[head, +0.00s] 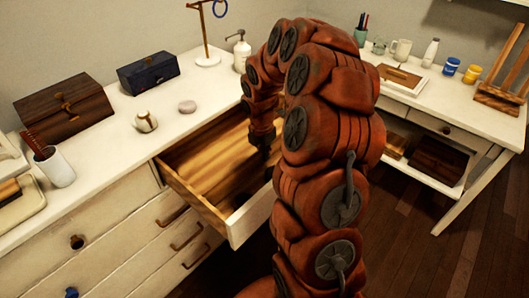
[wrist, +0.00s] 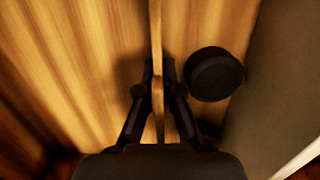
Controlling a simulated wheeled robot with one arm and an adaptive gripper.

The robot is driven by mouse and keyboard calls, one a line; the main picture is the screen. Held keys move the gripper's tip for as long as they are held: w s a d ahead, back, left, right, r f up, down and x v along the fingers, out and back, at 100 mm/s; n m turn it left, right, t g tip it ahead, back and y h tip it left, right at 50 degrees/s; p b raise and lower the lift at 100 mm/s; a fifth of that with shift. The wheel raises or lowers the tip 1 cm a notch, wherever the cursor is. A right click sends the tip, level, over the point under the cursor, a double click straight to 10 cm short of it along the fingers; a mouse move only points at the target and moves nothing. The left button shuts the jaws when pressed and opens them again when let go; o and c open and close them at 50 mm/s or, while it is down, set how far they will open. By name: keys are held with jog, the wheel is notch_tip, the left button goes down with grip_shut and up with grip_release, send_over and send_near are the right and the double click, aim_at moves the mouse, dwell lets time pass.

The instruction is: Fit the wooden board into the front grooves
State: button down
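The wooden board (wrist: 157,40) shows edge-on in the wrist view as a thin upright strip across the drawer. My gripper (wrist: 158,75) has one dark finger on each side of it, closed in against its faces. In the head view my gripper (head: 262,148) reaches down into the open drawer (head: 190,193). The board is hard to make out there, as my arm covers the drawer's right part. The front grooves are not visible in either view, so I cannot tell whether the board sits in them.
A dark round object (wrist: 214,74) lies in the drawer, just right of the board in the wrist view. The white dresser top carries a brown chest (head: 65,108), a dark blue box (head: 148,71), a soap dispenser (head: 241,52) and a white cup (head: 54,168). A desk (head: 450,105) stands at right.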

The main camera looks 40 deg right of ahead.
jog(key=shift+f, duration=0.35)
jog(key=c, duration=1.2)
grip_release()
jog(key=shift+c, duration=0.2)
jog(key=r, duration=0.7)
jog(key=a+r, duration=0.1)
jog(key=r, duration=0.3)
jog(key=shift+s, duration=0.1)
jog(key=shift+r, duration=0.45)
